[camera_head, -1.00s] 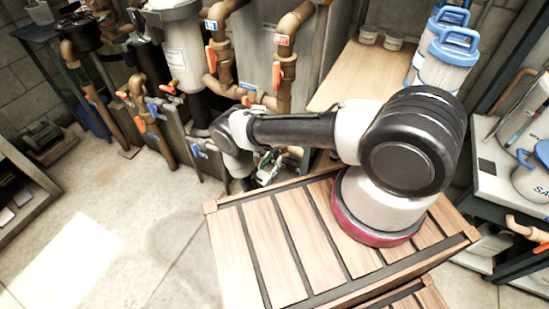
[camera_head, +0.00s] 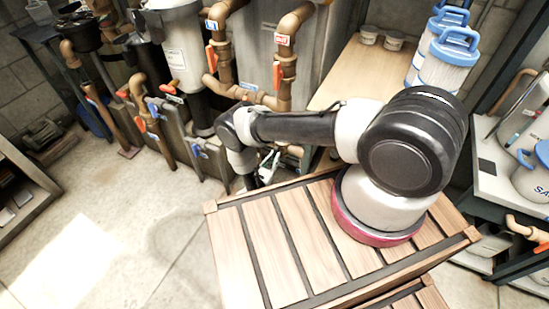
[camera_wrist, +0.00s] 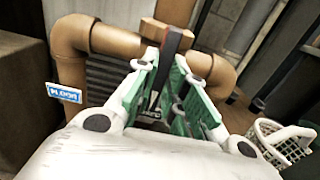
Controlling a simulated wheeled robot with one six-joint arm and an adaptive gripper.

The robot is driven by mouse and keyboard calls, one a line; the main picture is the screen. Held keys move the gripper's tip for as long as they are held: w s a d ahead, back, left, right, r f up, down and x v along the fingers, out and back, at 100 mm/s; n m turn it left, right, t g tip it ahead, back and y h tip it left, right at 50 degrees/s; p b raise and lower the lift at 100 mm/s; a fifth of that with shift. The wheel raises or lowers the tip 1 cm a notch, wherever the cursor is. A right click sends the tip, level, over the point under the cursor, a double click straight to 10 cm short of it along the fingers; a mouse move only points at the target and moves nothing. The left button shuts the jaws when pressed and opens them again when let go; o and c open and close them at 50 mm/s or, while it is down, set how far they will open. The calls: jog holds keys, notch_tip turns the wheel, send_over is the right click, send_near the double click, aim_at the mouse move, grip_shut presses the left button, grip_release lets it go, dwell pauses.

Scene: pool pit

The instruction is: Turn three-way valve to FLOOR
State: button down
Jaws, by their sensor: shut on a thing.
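In the wrist view, the three-way valve sits between two brown pipe elbows, and its brown body (camera_wrist: 150,35) shows at the top. Its dark handle (camera_wrist: 172,50), with a red strip, stands between the green-sided fingers of my gripper (camera_wrist: 164,72). My gripper is shut on the handle; the exact contact is partly hidden. A blue FLOOR tag (camera_wrist: 65,93), seen upside down, is at the left by the left pipe. In the head view, my gripper (camera_head: 268,166) is small and partly hidden behind my arm, and I cannot make out the valve there.
A white basket (camera_wrist: 280,143) is at the lower right of the wrist view. In the head view, a slatted wooden crate (camera_head: 235,258) stands below my arm. Brown pipes with orange-handled valves (camera_head: 211,58) are behind. The concrete floor (camera_head: 120,220) at left is clear.

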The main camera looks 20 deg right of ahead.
jog(key=m, duration=1.8)
jog(key=shift+m, duration=0.3)
jog(key=c, duration=1.4)
grip_release()
jog(key=shift+o, duration=0.2)
jog(key=v, duration=0.7)
